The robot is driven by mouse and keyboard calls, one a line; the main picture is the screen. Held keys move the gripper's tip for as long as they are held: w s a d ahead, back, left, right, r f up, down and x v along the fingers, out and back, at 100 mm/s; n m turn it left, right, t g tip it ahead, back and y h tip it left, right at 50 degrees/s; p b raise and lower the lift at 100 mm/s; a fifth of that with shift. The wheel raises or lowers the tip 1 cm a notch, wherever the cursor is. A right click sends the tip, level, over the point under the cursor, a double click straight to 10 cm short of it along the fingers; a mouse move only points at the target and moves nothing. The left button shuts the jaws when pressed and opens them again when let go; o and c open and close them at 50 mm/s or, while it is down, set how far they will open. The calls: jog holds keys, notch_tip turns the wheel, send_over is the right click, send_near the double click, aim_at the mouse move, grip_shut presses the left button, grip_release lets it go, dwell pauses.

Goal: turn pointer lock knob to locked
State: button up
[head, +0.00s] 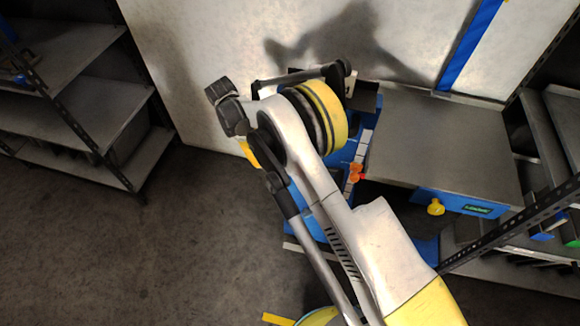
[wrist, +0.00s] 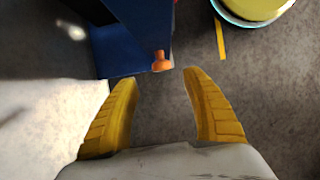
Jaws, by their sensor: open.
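My gripper (wrist: 160,80) is open in the wrist view, with its two yellow fingers apart and nothing between them. A small orange knob (wrist: 162,61) sticks out from the edge of a blue cabinet, just beyond the gap between the fingertips. In the head view, orange knobs (head: 355,171) show on the blue cabinet (head: 350,150) beside my arm. A yellow knob (head: 436,206) sits on a blue panel under the grey worktop. I cannot tell which knob is the pointer lock knob, or read any locked marking. My arm hides much of the cabinet in the head view.
The grey worktop (head: 440,135) is bare. A small green label (head: 478,210) is beside the yellow knob. Metal shelves stand at the left (head: 75,150) and right (head: 560,110). A pale wall is behind the arm. The floor (head: 150,250) at lower left is clear.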

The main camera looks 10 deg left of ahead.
jog(key=b+x, duration=0.1)
jog(key=x, duration=0.2)
jog(key=b+x, duration=0.1)
jog(key=x, duration=0.2)
jog(key=b+x, duration=0.1)
jog(key=x, duration=0.2)
jog(key=shift+s+a+f+b, duration=0.1)
jog(key=shift+a+f+b, duration=0.15)
jog(key=shift+a+b, duration=0.1)
jog(key=shift+d+f, duration=0.35)
jog(key=shift+f, duration=0.1)
jog(key=c, duration=1.2)
